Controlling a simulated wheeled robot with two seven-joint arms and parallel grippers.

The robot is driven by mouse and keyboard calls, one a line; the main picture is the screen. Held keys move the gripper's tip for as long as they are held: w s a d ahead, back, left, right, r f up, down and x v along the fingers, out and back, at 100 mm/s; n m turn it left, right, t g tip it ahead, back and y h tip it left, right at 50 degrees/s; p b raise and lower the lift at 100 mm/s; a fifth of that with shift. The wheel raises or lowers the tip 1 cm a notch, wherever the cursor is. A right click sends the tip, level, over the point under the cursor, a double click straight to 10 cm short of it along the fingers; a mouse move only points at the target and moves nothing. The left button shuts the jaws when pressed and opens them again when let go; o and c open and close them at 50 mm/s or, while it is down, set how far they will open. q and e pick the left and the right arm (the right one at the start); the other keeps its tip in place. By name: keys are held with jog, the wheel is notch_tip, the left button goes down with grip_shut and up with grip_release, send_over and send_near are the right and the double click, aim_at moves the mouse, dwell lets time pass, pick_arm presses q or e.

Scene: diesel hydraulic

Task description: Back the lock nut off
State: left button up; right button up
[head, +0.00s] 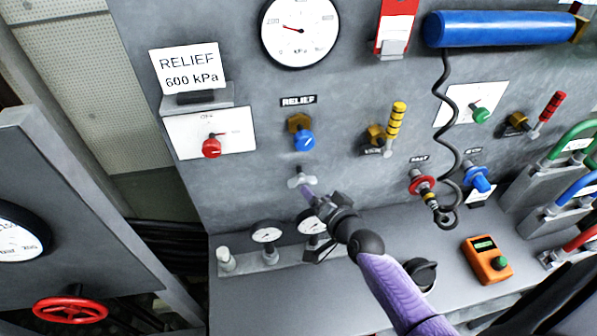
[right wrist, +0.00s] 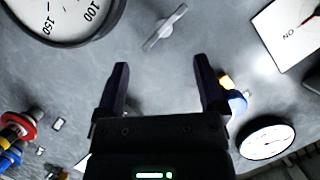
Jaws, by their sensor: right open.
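Under the RELIEF label, a brass hex fitting (head: 299,122) stands out from the grey panel with a blue knob (head: 304,142) in front. Which part is the lock nut is too small to tell. In the right wrist view the blue knob (right wrist: 238,103) is partly hidden behind the right-hand finger. A silver wing-shaped handle (head: 298,181) sits below the knob; it also shows in the right wrist view (right wrist: 165,27), beyond the fingers. My right gripper (head: 311,198) is open and empty beside this handle, below the knob; the wrist view shows its fingers apart (right wrist: 162,82). My left gripper is out of view.
A red knob on a white plate (head: 240,132) is left of the fitting. A yellow-handled valve (head: 395,122) is to its right. Small gauges (head: 267,235) stand on the ledge below. A large gauge (head: 300,30) is above. An orange meter (head: 486,260) sits at lower right.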

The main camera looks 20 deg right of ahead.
aim_at(306, 182)
jog(key=b+x, duration=0.1)
jog(key=x, duration=0.2)
jog(key=b+x, duration=0.1)
jog(key=x, duration=0.3)
jog(key=shift+f+b, duration=0.25)
jog(key=shift+b, duration=0.05)
jog(key=shift+w+f+b, duration=0.1)
jog(key=shift+w+b, duration=0.25)
jog(key=shift+w, duration=0.35)
jog(key=shift+c, duration=0.3)
jog(key=shift+a, duration=0.15)
grip_shut()
